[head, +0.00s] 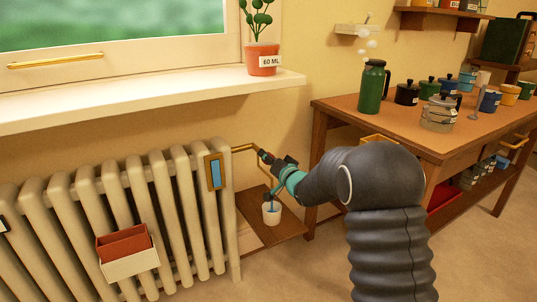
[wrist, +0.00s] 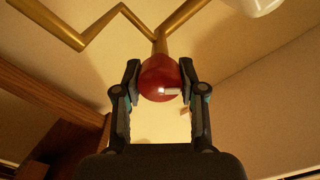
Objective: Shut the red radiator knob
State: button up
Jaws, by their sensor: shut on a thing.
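The red knob (wrist: 158,72) is round and sits on a brass pipe in the wrist view, with a small pale mark on its face. My gripper (wrist: 160,84) has one finger on each side of it and is shut on it. In the head view my gripper (head: 275,162) is at the end of the brass pipe (head: 243,149) beside the radiator (head: 164,200); the knob is hidden there by the gripper. I cannot tell how far the knob is turned.
A white cup (head: 271,216) with a thin blue streak at its mouth stands on a low brown board (head: 285,228) below the gripper. A red box (head: 124,243) hangs on the radiator. A potted plant (head: 262,60) stands on the sill above. A crowded wooden table (head: 340,112) is to the right.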

jog(key=m+p, duration=0.2)
jog(key=m, duration=0.3)
jog(key=shift+d+m, duration=0.1)
jog(key=shift+m, duration=0.2)
jog(key=shift+w+f+m+p, duration=0.1)
jog(key=shift+m+p, duration=1)
jog(key=shift+m, duration=1.1)
jog(key=o, duration=1.1)
jog(key=shift+d, duration=0.15)
jog(key=v, duration=1.2)
